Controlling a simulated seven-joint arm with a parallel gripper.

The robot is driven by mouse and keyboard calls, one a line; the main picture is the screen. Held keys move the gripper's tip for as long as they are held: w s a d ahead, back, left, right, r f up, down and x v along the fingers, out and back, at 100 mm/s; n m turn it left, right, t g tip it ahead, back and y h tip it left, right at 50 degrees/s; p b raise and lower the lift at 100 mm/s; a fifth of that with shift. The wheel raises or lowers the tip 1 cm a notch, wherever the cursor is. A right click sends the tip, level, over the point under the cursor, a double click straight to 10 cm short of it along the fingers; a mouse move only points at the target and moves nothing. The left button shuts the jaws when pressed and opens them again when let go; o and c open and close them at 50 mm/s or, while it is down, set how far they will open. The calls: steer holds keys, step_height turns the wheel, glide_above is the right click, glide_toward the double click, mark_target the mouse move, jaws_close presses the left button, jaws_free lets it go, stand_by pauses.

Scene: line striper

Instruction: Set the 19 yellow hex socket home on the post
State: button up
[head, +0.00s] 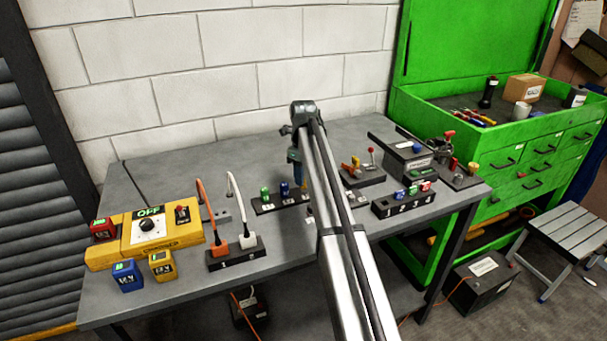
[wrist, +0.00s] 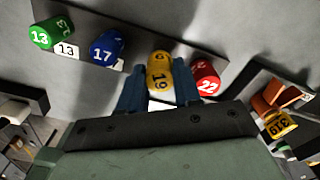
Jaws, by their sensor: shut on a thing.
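The yellow socket marked 19 (wrist: 159,72) is between the two blue fingers of my gripper (wrist: 158,90) in the wrist view. My gripper is shut on it. The socket stands in line with the others on the dark rail (wrist: 75,30), between the blue 17 and the red 22. Its lower end and the post are hidden, so I cannot tell how far down it sits.
Close neighbours are the blue 17 socket (wrist: 106,48), the red 22 socket (wrist: 204,78) and, farther left, the green 13 socket (wrist: 48,32). A black base with an orange-yellow part (wrist: 280,122) stands at right. A plug block (head: 237,254) stands left of the rail.

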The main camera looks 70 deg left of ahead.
steer(key=shift+f, duration=0.85)
stand_by(0.5)
steer(key=o, duration=1.4)
steer(key=shift+r, duration=0.2)
steer(key=shift+r, duration=3.3)
steer(key=shift+w, duration=0.1)
